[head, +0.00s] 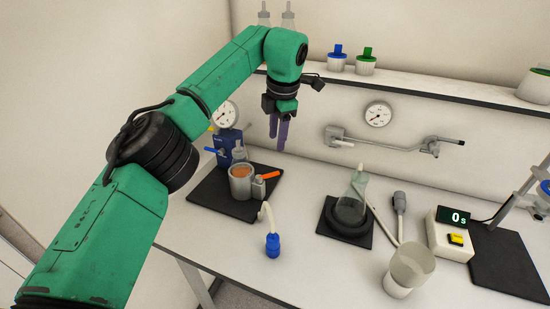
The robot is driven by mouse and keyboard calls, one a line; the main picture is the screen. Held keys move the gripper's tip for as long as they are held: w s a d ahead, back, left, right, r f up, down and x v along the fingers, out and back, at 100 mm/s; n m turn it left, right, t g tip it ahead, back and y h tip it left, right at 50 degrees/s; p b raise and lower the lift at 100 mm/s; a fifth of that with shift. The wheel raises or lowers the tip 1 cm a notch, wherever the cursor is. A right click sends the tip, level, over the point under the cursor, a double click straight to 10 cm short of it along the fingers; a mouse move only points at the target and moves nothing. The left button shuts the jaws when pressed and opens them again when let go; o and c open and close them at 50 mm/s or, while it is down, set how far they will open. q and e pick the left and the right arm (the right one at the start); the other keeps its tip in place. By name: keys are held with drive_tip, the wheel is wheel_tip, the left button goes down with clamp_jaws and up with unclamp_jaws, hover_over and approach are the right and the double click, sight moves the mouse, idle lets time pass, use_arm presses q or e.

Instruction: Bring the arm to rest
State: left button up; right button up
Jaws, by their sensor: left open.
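My left arm reaches in from the lower left, green with black joints. My left gripper (278,145) hangs at its end with purple fingers pointing down. The fingers are apart, and I see nothing between them. The gripper shows in front of the back wall, above the left part of the bench. My right gripper is not in this view.
A shelf (430,92) holds jars with blue and green lids. Gauges and a wall valve (395,142) are behind.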

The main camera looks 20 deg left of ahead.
use_arm(q)
drive_tip(key=shift+s+d+r, duration=0.1)
drive_tip(key=shift+r, duration=0.8)
